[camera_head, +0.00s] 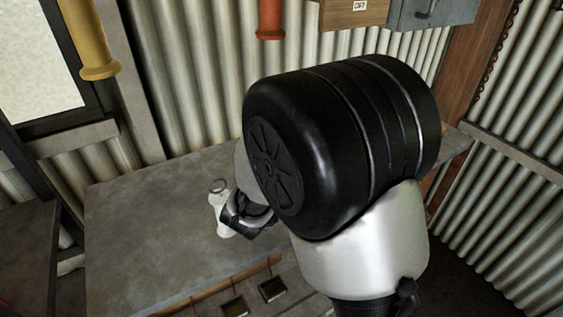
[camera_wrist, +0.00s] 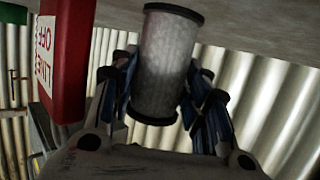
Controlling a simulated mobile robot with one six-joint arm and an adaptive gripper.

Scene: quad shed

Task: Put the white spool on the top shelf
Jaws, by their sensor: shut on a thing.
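The white spool (camera_wrist: 165,65) shows in the wrist view, with a pale grey-white barrel and dark flanges at both ends. My gripper (camera_wrist: 163,92) is shut on it, one finger on each side of the barrel. In the head view the spool (camera_head: 220,211) is a small white shape at the tip of my gripper (camera_head: 235,214), over the grey bench top (camera_head: 150,215). My arm hides part of the bench. I cannot tell whether the spool touches the bench. The top shelf cannot be made out with certainty.
A red box with a "LINE OFF" label (camera_wrist: 66,50) is close on the left in the wrist view. Yellow (camera_head: 88,40) and orange (camera_head: 270,18) pipe-like things hang at the back wall. A wooden box (camera_head: 350,12) and grey box (camera_head: 430,12) are high up. The bench's left side is clear.

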